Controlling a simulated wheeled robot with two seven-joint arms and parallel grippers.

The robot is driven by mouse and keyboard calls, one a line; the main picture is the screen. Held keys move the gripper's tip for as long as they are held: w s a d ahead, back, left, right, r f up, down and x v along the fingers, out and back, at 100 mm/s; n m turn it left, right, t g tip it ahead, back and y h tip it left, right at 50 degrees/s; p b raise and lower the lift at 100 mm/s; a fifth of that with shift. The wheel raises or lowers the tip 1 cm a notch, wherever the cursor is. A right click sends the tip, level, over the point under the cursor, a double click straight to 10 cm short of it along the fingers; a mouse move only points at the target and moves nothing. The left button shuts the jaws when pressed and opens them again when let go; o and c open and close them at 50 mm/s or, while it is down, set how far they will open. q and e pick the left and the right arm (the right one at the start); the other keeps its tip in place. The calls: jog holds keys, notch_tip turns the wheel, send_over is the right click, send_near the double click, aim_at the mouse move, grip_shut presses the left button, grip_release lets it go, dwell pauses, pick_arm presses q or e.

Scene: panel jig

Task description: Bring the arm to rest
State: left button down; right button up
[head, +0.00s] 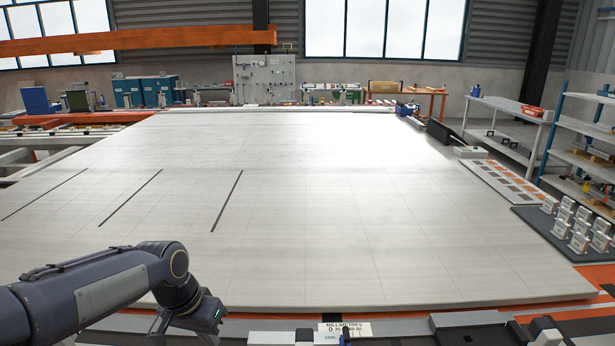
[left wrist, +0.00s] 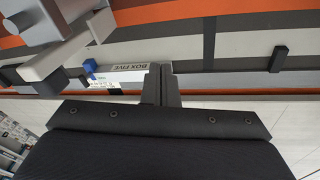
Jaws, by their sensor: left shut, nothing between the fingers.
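My left arm comes in from the lower left of the head view, bent at a joint, with its wrist hanging over the near edge of the panel. The fingers of my left gripper (left wrist: 161,84) show in the left wrist view, pressed together with nothing between them. In the head view the fingertips cannot be made out clearly. My right gripper is not in view.
A large pale panel (head: 300,200) fills the middle, with three dark strips at its left. Small white blocks (head: 580,225) stand on a dark mat at the right. A label strip (head: 345,329) lies below the panel's near edge. Shelves (head: 510,108) stand at the right.

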pick_arm(q)
jog(key=s+a+r+n+t+h, duration=0.1)
jog(key=s+n+t, duration=0.3)
jog(key=s, duration=1.7)
jog(key=shift+s+a+n+h, duration=0.3)
jog(key=shift+a+n, duration=0.05)
jog(key=shift+n, duration=0.05)
